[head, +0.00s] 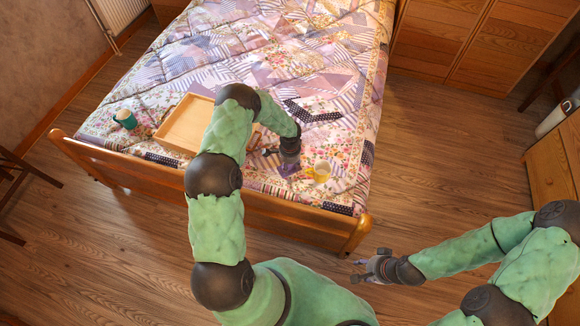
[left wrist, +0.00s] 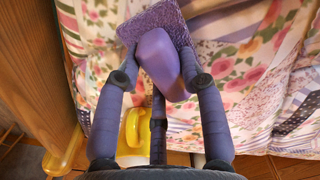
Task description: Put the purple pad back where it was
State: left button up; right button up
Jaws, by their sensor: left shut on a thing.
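The purple pad (left wrist: 158,22) has a flat, rough-textured plate and a smooth, rounded purple grip part (left wrist: 158,60). My left gripper (left wrist: 155,82) is shut on that grip part, with its purple-grey fingers on both sides. In the head view my left gripper (head: 285,165) is low over the foot end of the bed, between the wooden tray and the yellow mug. The pad (head: 288,170) is mostly hidden there, and I cannot tell whether it touches the quilt. My right gripper (head: 362,270) is empty and looks open, over the floor right of the bed.
An open wooden tray (head: 168,134) lies on the patchwork quilt (head: 245,58), partly behind my left arm. A green cup (head: 126,119) stands left of it. A yellow mug (head: 322,172) stands close to the left gripper. The wooden footboard (head: 290,212) edges the bed.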

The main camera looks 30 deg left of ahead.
pick_arm(q)
jog(key=shift+r, duration=0.1)
jog(key=o, duration=1.1)
